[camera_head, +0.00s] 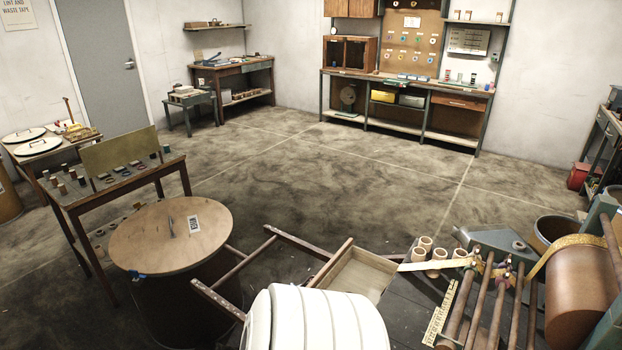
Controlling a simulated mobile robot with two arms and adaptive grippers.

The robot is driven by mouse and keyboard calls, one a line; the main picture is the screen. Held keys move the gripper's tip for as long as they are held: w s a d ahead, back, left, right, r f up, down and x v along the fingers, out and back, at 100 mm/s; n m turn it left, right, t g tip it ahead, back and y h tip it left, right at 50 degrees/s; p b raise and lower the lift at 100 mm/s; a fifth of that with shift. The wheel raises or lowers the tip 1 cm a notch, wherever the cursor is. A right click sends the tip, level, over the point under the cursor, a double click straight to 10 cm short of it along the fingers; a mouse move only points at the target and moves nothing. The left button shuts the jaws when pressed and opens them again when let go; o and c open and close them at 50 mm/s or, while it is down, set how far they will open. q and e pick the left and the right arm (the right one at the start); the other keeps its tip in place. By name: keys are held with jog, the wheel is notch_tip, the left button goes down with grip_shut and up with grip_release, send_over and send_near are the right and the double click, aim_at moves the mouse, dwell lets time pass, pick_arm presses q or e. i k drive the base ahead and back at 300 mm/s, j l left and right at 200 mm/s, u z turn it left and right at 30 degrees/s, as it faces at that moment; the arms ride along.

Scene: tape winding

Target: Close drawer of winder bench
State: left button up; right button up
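The winder bench (405,305) is at the bottom right, with a dark top, rollers and a yellow tape strip. A shallow wooden drawer (358,279) sticks out open from its left side. The drawer's wooden front faces left, and its pale inside looks empty. A white ribbed shape (315,322) in the foreground hides part of the area just below the drawer. Neither of my grippers is in view.
A wooden frame (287,241) stands close to the drawer's left. A drum with a round wooden lid (170,238) stands further left, beside a small table (118,188) with several spools. The floor in the middle (330,180) is clear. A long workbench (405,84) is along the back wall.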

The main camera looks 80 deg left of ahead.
aim_at(355, 270)
jog(key=k+j+u, duration=0.15)
jog(key=j+u, duration=0.2)
jog(key=k+j+u, duration=0.1)
jog(key=j+u, duration=0.6)
jog(key=j, duration=0.95)
jog(key=k+j+u, duration=0.1)
jog(key=j, duration=0.65)
jog(key=k+z, duration=0.25)
jog(key=k, duration=0.2)
